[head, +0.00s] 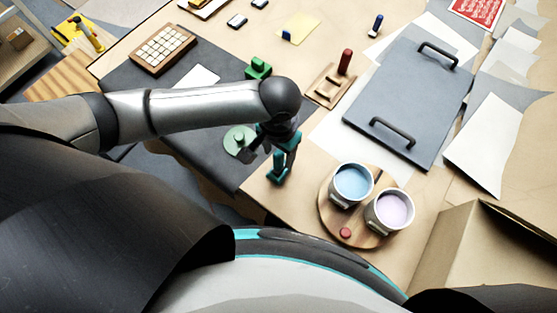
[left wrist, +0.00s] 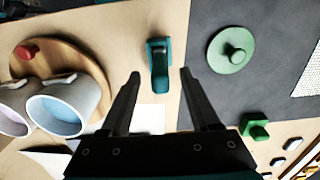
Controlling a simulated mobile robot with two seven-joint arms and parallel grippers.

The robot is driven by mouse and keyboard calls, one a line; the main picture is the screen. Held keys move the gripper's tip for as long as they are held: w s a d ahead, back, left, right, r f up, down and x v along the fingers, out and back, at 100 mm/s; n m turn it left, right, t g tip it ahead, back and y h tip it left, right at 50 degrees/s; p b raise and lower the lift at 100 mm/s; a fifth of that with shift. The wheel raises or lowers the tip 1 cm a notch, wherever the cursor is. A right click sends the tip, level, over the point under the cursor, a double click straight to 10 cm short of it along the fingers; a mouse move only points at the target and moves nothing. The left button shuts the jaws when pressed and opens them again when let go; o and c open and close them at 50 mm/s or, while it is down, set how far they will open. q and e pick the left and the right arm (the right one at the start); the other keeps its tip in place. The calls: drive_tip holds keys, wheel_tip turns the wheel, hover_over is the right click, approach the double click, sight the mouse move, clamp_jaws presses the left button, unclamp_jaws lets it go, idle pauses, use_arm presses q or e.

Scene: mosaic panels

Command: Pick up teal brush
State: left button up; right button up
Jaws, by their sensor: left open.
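The teal brush (left wrist: 158,66) lies on the tan tabletop near the edge of the dark grey mat. It is a small block with a darker, rounded top. My left gripper (left wrist: 160,74) is open, with one finger on each side of the brush in the left wrist view; I cannot tell how much height is between them. In the head view the left gripper (head: 267,150) points down above the table's near edge, and teal of the brush (head: 277,172) shows just below it, partly hidden. My right gripper is not in view.
A green round knobbed disc (head: 238,141) and a green block (head: 258,68) are close to the left gripper. A round wooden board (head: 327,205) holds a blue-filled cup (head: 352,184) and a lilac-filled cup (head: 392,210). A grey handled panel (head: 405,100) lies behind.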

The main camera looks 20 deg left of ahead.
use_arm(q)
wheel_tip(320, 180, down, 2)
drive_tip(key=shift+f, duration=0.1)
clamp_jaws()
idle(0.5)
